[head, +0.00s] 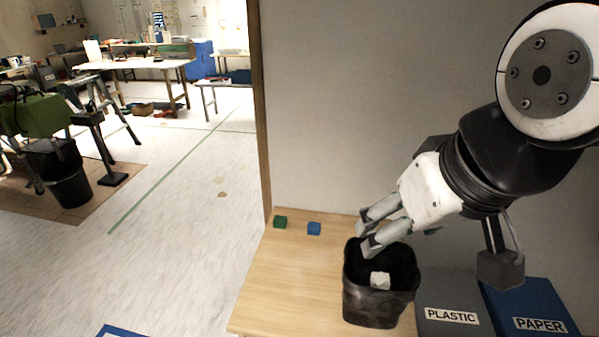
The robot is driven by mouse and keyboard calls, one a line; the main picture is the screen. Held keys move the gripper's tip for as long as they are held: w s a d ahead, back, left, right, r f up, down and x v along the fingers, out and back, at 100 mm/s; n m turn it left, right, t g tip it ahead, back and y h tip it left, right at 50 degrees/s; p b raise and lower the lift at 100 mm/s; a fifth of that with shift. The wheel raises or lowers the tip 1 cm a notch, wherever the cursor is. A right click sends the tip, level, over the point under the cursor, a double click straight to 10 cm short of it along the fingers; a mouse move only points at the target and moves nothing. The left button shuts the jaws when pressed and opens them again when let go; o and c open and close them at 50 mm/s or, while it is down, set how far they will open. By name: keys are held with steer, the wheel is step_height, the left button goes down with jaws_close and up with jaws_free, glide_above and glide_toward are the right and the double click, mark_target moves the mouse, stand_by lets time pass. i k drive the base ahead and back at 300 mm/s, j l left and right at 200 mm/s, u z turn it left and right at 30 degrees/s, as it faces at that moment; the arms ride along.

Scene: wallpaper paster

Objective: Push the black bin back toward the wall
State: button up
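The black bin (370,307) stands upright on the wooden surface at the lower middle right, in front of the wall. A small white piece (380,281) shows inside its opening. My gripper (366,238) reaches in from the right, with its fingertips at the back part of the bin's rim, overlapping it in the picture. I cannot tell whether the fingertips touch the rim. The two fingers show close together, and the gap between them is unclear. Nothing is visibly held.
A grey bin marked PLASTIC (450,295) and a blue bin marked PAPER (530,300) stand right of the black bin. The wooden surface (290,285) is bare left of the bin.

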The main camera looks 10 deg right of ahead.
mark_target(364, 305)
steer(key=k+j+z, duration=0.75)
steer(key=k+j, duration=0.15)
